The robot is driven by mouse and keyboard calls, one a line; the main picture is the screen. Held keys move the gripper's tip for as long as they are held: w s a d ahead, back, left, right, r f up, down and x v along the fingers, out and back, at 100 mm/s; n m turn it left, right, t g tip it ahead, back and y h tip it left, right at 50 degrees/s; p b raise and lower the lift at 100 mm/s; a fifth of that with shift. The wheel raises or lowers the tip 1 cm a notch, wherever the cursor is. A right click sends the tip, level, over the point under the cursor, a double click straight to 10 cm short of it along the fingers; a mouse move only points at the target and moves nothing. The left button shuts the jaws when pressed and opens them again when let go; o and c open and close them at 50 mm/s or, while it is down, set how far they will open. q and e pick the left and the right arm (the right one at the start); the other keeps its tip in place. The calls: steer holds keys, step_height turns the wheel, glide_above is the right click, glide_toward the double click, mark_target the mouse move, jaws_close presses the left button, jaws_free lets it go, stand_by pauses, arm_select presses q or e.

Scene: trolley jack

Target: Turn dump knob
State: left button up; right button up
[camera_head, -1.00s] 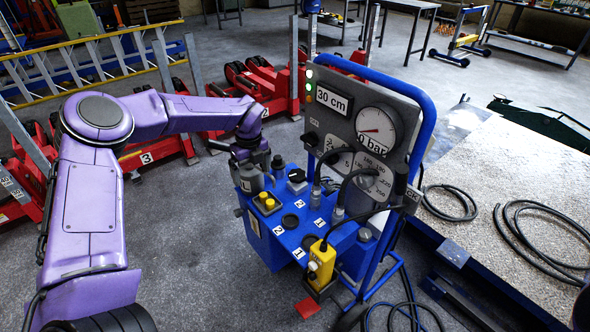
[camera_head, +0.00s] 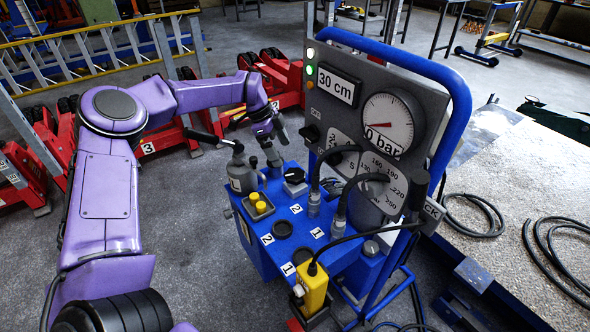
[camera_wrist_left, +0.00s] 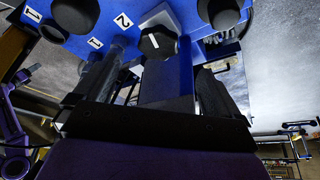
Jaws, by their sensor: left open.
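A black knob (camera_head: 294,175) sits on a white plate on the blue top (camera_head: 285,212) of the trolley. I take it for the dump knob; its label is too small to read in the head view. In the left wrist view the black knob (camera_wrist_left: 157,41) has a white mark and lies beyond the jaws. My left gripper (camera_head: 272,152) is open and empty, pointing down just behind and left of the knob, apart from it as far as I can tell. It also shows in the left wrist view (camera_wrist_left: 155,85). My right gripper is out of view.
A hand pump with a black lever (camera_head: 202,137) stands left of the knob. Yellow buttons (camera_head: 259,202), black hoses and a yellow pendant (camera_head: 313,290) are nearby. The gauge panel (camera_head: 372,125) rises to the right. Red jacks (camera_head: 270,85) stand behind.

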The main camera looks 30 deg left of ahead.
mark_target(294, 173)
arm_select(q)
steer(key=x, duration=0.7)
steer(key=shift+w+d+f, duration=0.1)
steer(key=shift+d+f, duration=0.05)
steer(key=shift+d, duration=0.25)
steer(key=shift+d+f, duration=0.15)
steer(key=shift+f, duration=0.35)
steer(key=c, duration=1)
